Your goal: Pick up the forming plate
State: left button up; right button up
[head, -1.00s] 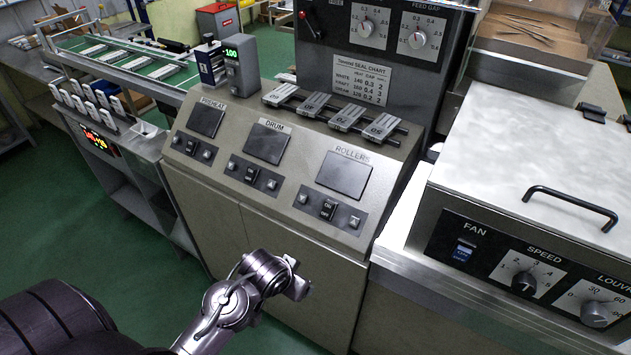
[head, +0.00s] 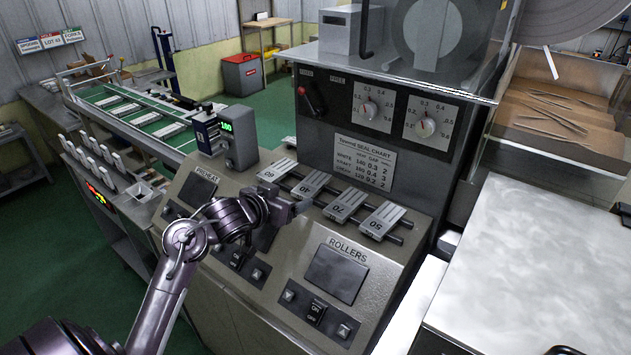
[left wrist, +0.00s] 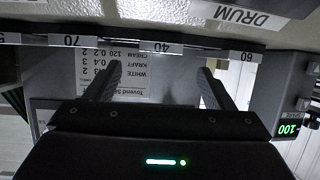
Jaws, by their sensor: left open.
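Several grey forming plates sit in a row on dark rails on the sloped console. Their labels read 60 (head: 277,170), 40 (head: 310,184), 70 (head: 344,205) and 50 (head: 383,221). My left gripper (head: 298,207) is in front of the row, near plate 40. In the left wrist view its two fingers (left wrist: 163,85) are open and empty. Plate 40 (left wrist: 160,47) shows between and beyond them, plate 70 (left wrist: 72,41) to the left and plate 60 (left wrist: 245,57) to the right. I cannot tell the remaining distance. My right gripper is not in view.
A small box with a green display (head: 238,137) stands left of the plates. A tall panel with dials (head: 372,112) rises behind them. The ROLLERS screen (head: 336,273) is below. A white-topped unit (head: 550,270) fills the right.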

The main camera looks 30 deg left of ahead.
aim_at(307, 188)
pick_arm(q)
jog(key=shift+p+x, duration=0.4)
jog(key=shift+x, duration=0.45)
jog(key=shift+w+p, duration=0.3)
jog(key=shift+w, duration=0.6)
jog(key=x, duration=0.2)
jog(key=shift+w+f, duration=0.3)
jog(key=shift+f, duration=0.05)
jog(key=c, duration=0.9)
jog(key=shift+r, duration=0.1)
jog(key=c, duration=0.3)
jog(key=shift+c, duration=0.2)
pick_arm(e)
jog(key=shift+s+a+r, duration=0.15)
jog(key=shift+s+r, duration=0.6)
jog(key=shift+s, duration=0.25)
